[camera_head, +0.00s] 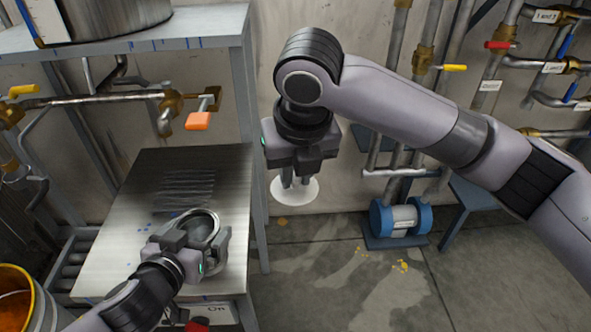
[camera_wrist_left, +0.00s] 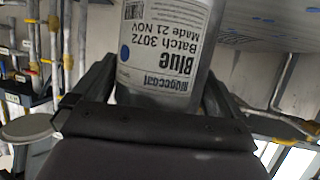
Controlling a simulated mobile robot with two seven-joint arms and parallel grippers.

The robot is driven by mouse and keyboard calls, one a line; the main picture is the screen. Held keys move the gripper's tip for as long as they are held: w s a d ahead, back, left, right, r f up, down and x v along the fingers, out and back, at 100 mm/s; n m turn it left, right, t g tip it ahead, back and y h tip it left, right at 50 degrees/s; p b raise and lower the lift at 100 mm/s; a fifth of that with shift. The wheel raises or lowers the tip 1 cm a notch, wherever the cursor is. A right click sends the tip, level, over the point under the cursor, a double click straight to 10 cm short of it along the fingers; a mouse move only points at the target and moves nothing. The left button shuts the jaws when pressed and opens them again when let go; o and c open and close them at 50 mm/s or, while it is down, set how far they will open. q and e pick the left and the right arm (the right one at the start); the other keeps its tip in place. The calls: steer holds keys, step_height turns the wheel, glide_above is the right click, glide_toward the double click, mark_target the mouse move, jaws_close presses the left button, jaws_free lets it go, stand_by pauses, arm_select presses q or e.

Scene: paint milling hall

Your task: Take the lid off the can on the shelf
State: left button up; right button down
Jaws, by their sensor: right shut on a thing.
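The can (camera_head: 207,226) stands on the steel-topped shelf (camera_head: 120,225) at the lower left, its round rim open at the top. Its label, reading Blue, Batch 3072, shows in the left wrist view (camera_wrist_left: 165,50). My left gripper (camera_head: 195,252) has its fingers on both sides of the can and appears shut on it. My right gripper (camera_head: 295,178) is shut on the pale round lid (camera_head: 296,192) and holds it in the air, right of the shelf and clear of the can. The lid also shows in the left wrist view (camera_wrist_left: 25,130).
An upper shelf (camera_head: 150,42) bears a large metal vessel (camera_head: 105,15). Pipes with an orange-handled valve (camera_head: 199,121) run behind the shelf. A yellow-rimmed bucket (camera_head: 15,300) stands at lower left. A blue pump-like unit (camera_head: 402,218) sits on the floor. Floor is clear at lower middle.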

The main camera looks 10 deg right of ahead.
arm_select(q)
steer(key=v, duration=1.2)
steer(key=shift+a+f, duration=0.1)
steer(key=shift+f, duration=0.1)
